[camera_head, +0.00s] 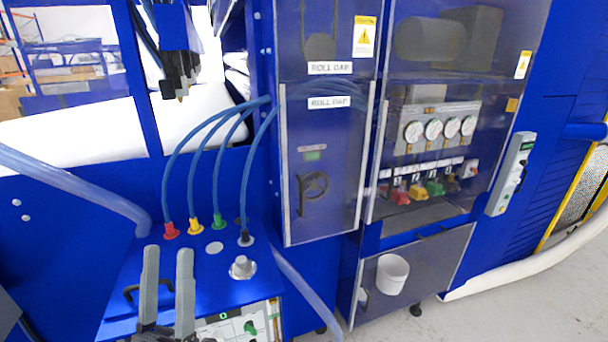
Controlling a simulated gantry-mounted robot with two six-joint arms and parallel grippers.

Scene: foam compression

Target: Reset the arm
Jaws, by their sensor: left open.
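My left gripper (167,285) shows at the lower left, its two grey fingers pointing up and apart with nothing between them. It is in front of the blue hose panel (204,265), which has a black handle (130,291) beside the left finger. My right gripper is not in view.
Blue hoses run to red (171,231), yellow (194,225), green (218,220) and dark connectors. A silver knob (242,267) stands right of my gripper. Behind are a blue cabinet with clear doors (322,200), gauges (433,129) and a white cup (392,274). Grey floor (480,317) is open at lower right.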

